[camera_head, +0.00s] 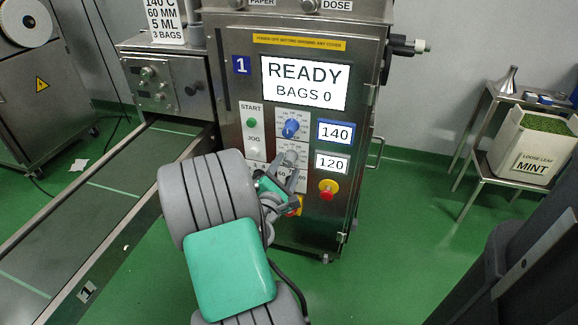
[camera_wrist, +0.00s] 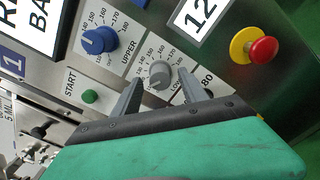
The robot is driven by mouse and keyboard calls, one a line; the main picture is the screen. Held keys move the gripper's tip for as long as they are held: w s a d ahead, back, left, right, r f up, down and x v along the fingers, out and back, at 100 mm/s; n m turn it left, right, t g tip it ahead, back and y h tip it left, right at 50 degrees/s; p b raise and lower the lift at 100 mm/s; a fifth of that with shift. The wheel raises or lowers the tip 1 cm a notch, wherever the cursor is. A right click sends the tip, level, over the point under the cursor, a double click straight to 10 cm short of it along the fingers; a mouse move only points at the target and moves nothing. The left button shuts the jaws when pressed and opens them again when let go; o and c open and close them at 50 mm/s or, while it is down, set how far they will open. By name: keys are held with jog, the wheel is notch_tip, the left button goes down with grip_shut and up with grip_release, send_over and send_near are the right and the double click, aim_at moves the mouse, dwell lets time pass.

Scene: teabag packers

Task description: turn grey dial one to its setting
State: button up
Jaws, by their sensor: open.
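The grey dial (camera_head: 290,158) sits on the machine's front panel, below the blue dial (camera_head: 291,128). In the wrist view the grey dial (camera_wrist: 160,75) stands on a white scale plate marked LOWER. My gripper (camera_head: 284,178) is in front of the panel at the grey dial. In the wrist view my gripper (camera_wrist: 158,85) is open, with one finger on each side of the dial; I cannot tell whether either finger touches it. The display beside the blue dial reads 140 (camera_head: 336,132) and the one beside the grey dial reads 120 (camera_head: 332,163).
A red stop button on yellow (camera_head: 328,189) is right of the grey dial. A green START button (camera_head: 252,122) is to the left. The screen (camera_head: 304,82) reads READY, BAGS 0. A conveyor (camera_head: 110,190) runs along the left. A mint crate (camera_head: 532,145) stands at right.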

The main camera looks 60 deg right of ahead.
aim_at(288, 164)
jog(key=d, duration=0.3)
jog(key=shift+w+d, duration=0.1)
jog(key=shift+w, duration=0.15)
jog(key=shift+c, duration=0.4)
grip_shut()
